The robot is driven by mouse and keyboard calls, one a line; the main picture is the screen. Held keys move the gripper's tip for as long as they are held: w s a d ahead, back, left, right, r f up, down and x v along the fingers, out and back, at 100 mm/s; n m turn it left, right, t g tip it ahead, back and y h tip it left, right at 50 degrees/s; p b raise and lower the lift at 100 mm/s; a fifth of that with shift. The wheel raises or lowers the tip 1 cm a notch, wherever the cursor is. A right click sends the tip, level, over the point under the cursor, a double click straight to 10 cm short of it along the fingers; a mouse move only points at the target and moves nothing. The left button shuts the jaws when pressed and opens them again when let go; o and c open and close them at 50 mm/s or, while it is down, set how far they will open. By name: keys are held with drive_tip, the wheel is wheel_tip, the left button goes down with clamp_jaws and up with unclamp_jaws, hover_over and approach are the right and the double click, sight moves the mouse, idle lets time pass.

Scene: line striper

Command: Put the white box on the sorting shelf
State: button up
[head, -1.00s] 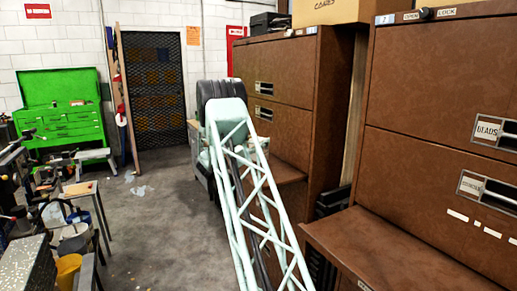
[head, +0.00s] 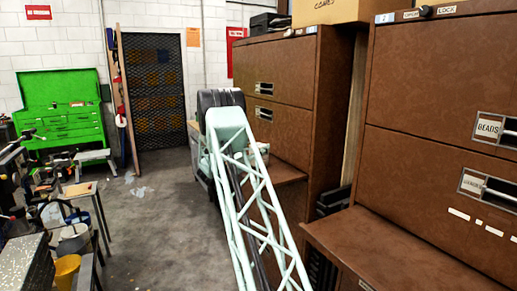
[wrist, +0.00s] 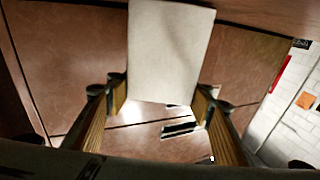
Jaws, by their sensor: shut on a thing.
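The white box (wrist: 170,50) is held between the two fingers of my gripper (wrist: 163,90) in the wrist view, with a finger on each side of it. Its broad pale face fills the upper middle of that view. In the head view my pale green lattice arm hides most of the gripper. A small pale patch shows just right of the arm there; I cannot tell whether it is the box. A brown ledge (head: 284,171) juts from the middle cabinet beside the arm. I cannot tell which surface is the sorting shelf.
Brown cabinets (head: 440,90) line the right side, with a lower ledge (head: 385,250) in front. A cardboard box (head: 335,10) sits on top. A green tool chest (head: 68,125) stands at the back left. Cluttered benches fill the left. The middle floor (head: 150,225) is mostly clear.

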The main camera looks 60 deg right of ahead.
drive_tip(key=shift+f, duration=0.15)
drive_tip(key=o, duration=1.7)
drive_tip(key=shift+a, duration=0.45)
drive_tip(key=a, duration=0.3)
drive_tip(key=a+p, duration=0.1)
drive_tip(key=a, duration=0.3)
drive_tip(key=a+f, duration=0.1)
drive_tip(key=a, duration=0.3)
drive_tip(key=shift+w+f+p, duration=0.1)
drive_tip(key=shift+w+p, duration=0.2)
drive_tip(key=shift+w, duration=0.1)
